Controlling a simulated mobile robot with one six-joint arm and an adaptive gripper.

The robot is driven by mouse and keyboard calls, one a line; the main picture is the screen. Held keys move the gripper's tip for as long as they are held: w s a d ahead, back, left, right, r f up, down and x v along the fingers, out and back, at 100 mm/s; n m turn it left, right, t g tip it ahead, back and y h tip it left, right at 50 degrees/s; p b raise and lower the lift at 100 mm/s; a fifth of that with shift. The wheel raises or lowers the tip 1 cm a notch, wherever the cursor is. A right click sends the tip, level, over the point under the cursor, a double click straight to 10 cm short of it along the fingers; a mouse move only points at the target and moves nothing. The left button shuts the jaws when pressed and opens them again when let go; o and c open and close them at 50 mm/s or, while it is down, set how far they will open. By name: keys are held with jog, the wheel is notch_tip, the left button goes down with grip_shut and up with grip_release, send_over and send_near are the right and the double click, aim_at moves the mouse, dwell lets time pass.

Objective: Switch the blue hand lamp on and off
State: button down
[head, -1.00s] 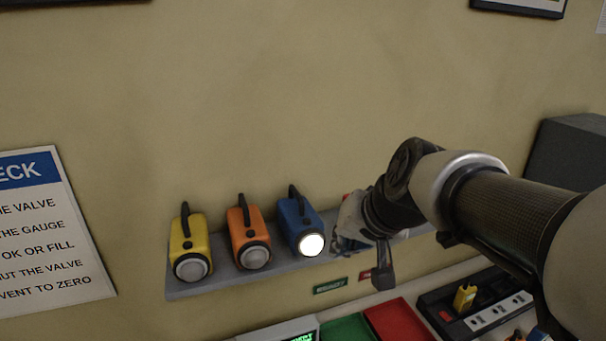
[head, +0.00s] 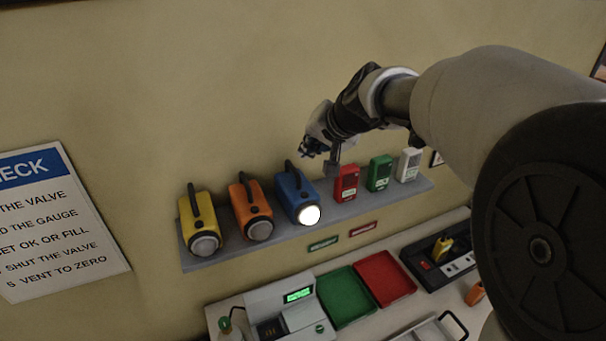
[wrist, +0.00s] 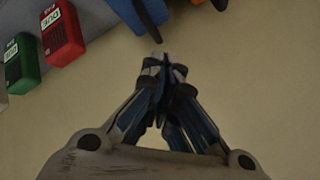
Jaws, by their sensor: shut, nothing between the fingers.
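The blue hand lamp (head: 296,196) stands on a grey wall shelf, right of an orange lamp, with its front lens lit bright white. Its dark handle is on top. My gripper (head: 306,152) is shut and empty, above and slightly right of the blue lamp's top, apart from it in the head view. In the wrist view my gripper (wrist: 161,62) has its fingertips together, close to the blue lamp (wrist: 178,12), which is cut off by the top edge. I cannot tell from the wrist view whether they touch.
An orange lamp (head: 251,208) and a yellow lamp (head: 198,220) stand left on the shelf (head: 366,208). Red (head: 346,183), green (head: 380,173) and white (head: 410,164) handheld units stand right. Below are a green tray (head: 346,298) and a red tray (head: 384,277).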

jog(key=b, duration=0.6)
send_over(308, 193)
notch_tip(308, 193, down, 8)
jog(key=shift+r, duration=0.2)
jog(key=shift+f+b, duration=0.55)
jog(key=shift+f, duration=0.1)
dwell(0.5)
jog(key=shift+f+b, duration=0.35)
jog(key=shift+b, duration=0.2)
jog(key=shift+f+b, duration=0.4)
jog(key=shift+b, duration=0.05)
dwell(0.5)
jog(key=shift+r, duration=0.1)
jog(key=shift+r+p, duration=0.6)
jog(key=shift+r, duration=0.15)
jog(key=shift+r, duration=0.1)
